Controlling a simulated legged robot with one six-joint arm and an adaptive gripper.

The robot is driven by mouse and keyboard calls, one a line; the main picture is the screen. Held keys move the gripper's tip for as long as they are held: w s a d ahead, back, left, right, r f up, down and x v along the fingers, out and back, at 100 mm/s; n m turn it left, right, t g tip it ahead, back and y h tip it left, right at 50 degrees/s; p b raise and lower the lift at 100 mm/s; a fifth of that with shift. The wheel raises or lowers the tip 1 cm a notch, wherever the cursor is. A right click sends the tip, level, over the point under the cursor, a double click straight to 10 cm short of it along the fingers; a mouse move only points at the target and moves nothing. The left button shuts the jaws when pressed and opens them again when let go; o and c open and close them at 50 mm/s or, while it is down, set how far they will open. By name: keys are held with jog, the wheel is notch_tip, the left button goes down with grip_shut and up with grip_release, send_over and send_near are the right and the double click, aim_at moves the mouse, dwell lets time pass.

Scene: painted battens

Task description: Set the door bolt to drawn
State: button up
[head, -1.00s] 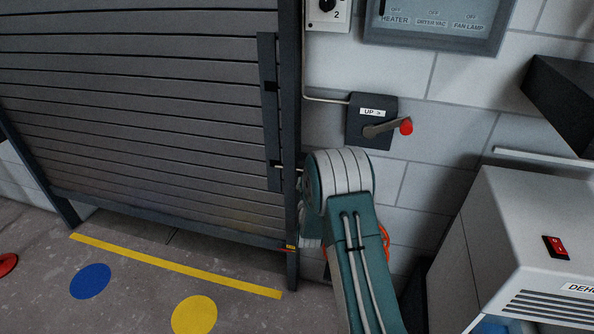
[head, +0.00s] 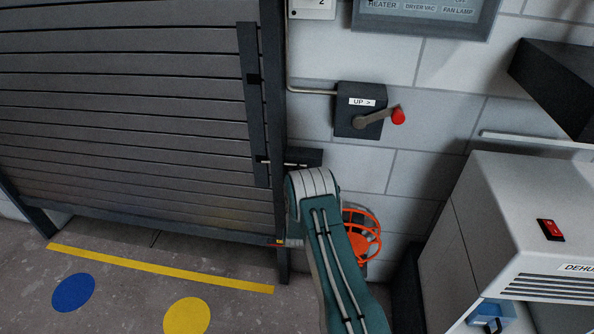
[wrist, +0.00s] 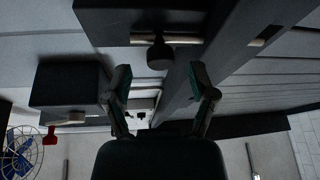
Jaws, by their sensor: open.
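The door bolt shows in the head view as a dark housing (head: 306,156) on the wall beside the door post. A short light piece (head: 262,160) shows at the shutter's edge strip. In the wrist view the bolt has a dark plate, a pale rod (wrist: 181,39) and a black knob (wrist: 160,56). Another pale rod piece (wrist: 262,40) shows past the post, at the right. My gripper (wrist: 160,78) is open and empty, with the knob just beyond and between its fingertips. In the head view my arm hides the gripper.
A crank box (head: 360,110) with a red-knobbed lever is above right of the bolt. A dehumidifier (head: 510,230) and a dark shelf (head: 555,85) stand at the right. The shutter (head: 130,120) fills the left.

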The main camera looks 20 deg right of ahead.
jog(key=x, duration=0.3)
jog(key=shift+a+r, duration=0.1)
jog(key=shift+a, duration=0.05)
jog(key=shift+w+d, duration=0.2)
jog(key=shift+d, duration=0.05)
jog(key=shift+a, duration=0.1)
grip_shut()
jog(key=shift+s+d, duration=0.6)
jog(key=shift+d, duration=0.35)
jog(key=shift+s+d, duration=0.65)
jog(key=shift+d, duration=0.3)
grip_release()
jog(key=shift+r, duration=0.1)
send_near(310, 161)
jog(key=v, duration=0.6)
jog(key=shift+d, duration=0.1)
